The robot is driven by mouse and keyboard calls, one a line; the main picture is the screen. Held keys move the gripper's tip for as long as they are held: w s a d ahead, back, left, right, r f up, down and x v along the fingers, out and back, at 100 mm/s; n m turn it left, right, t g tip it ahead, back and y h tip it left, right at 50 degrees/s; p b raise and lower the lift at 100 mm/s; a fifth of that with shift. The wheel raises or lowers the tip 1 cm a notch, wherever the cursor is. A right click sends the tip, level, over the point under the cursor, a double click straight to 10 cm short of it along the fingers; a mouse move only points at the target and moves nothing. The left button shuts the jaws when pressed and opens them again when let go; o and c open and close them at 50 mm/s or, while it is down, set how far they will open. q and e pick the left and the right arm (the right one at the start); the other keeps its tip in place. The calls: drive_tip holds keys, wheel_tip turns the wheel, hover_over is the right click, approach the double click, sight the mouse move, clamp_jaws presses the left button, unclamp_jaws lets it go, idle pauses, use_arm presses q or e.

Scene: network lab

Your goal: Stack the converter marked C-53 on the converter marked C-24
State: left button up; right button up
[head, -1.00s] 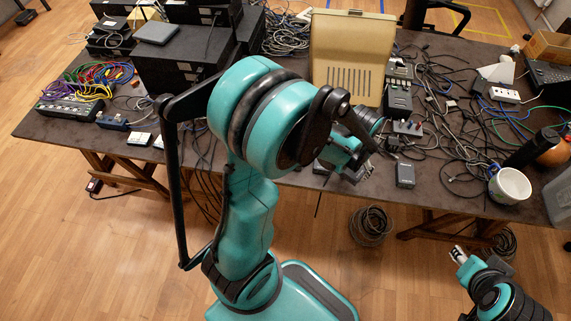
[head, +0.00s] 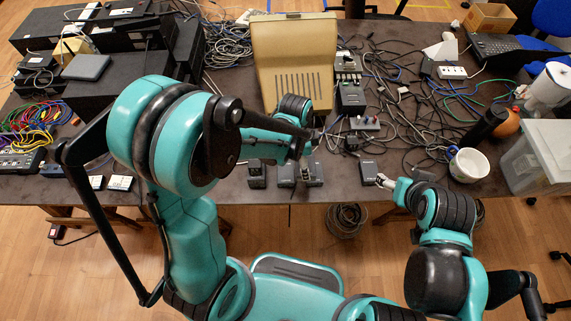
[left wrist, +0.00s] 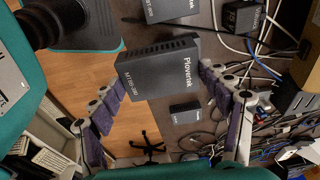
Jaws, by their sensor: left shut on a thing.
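My left gripper (head: 301,168) is over the front part of the table. A similar converter (head: 256,174) stands left of the left gripper in the head view. Another dark converter (head: 370,172) lies right of it. The C-53 and C-24 marks are not readable, so I cannot tell which converter is which. My right gripper (head: 386,182) is at the front edge beside the right converter; its finger opening is unclear.
A beige case (head: 295,60) stands behind the left gripper. Loose cables cover the table's right half, with a white cup (head: 469,165) and clear bin (head: 540,155). Black boxes (head: 120,90) are stacked on the left. Small white-topped devices (head: 119,183) lie along the front edge.

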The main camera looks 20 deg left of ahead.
use_arm(q)
drive_tip(key=a+f, duration=0.1)
drive_tip(key=a, duration=0.1)
drive_tip(key=w+a+f+b, duration=0.1)
drive_tip(key=a+f, duration=0.2)
drive_tip(key=a, duration=0.1)
drive_tip(key=shift+w+a+f+b, duration=0.2)
drive_tip(key=shift+w+a+b, duration=0.05)
drive_tip(key=shift+a+b, duration=0.1)
wheel_tip(320, 180, down, 4)
drive_tip(key=shift+f+b, duration=0.1)
drive_tip(key=shift+b, duration=0.7)
drive_tip(key=o, duration=1.4)
